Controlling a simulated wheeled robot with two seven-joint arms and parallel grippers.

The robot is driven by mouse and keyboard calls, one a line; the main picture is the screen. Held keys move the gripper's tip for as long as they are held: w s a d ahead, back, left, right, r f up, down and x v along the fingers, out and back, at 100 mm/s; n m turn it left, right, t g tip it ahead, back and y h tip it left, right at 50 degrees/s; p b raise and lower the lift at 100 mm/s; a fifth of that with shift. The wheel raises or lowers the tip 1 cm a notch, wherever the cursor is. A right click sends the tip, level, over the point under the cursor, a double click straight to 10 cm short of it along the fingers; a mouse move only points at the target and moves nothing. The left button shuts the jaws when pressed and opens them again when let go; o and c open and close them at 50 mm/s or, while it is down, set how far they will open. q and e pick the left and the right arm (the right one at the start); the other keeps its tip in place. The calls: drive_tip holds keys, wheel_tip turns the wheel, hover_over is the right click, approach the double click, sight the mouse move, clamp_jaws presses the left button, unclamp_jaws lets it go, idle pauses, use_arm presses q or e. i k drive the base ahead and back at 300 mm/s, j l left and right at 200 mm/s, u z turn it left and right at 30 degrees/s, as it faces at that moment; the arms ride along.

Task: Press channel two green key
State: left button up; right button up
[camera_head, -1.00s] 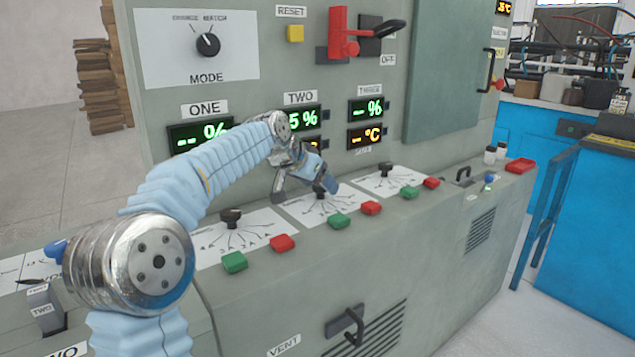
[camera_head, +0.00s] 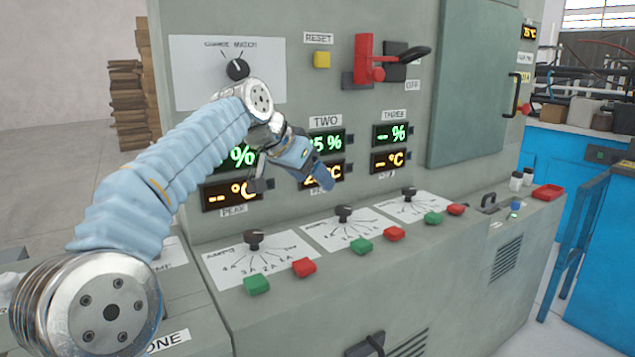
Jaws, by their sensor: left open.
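The channel two green key (camera_head: 360,246) is a small green block on the sloped console ledge, at the front edge of the middle dial plate, fully visible. A red key (camera_head: 394,233) sits to its right and the channel two dial knob (camera_head: 344,213) behind it. My left gripper (camera_head: 293,186) is open and empty, with its fingers apart in front of the display panel, above and to the left of the key and not touching it. It partly covers the channel two displays (camera_head: 328,142). My right gripper is not in view.
Channel one's green key (camera_head: 257,284) and red key (camera_head: 304,267) lie to the left; channel three's green key (camera_head: 433,218) and red key (camera_head: 456,209) lie to the right. A red lever (camera_head: 364,60) and handle (camera_head: 374,345) stick out. The ledge around the keys is clear.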

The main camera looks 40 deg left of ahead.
sight(361, 246)
drive_tip(key=k+l, duration=0.8)
drive_tip(key=l, duration=0.1)
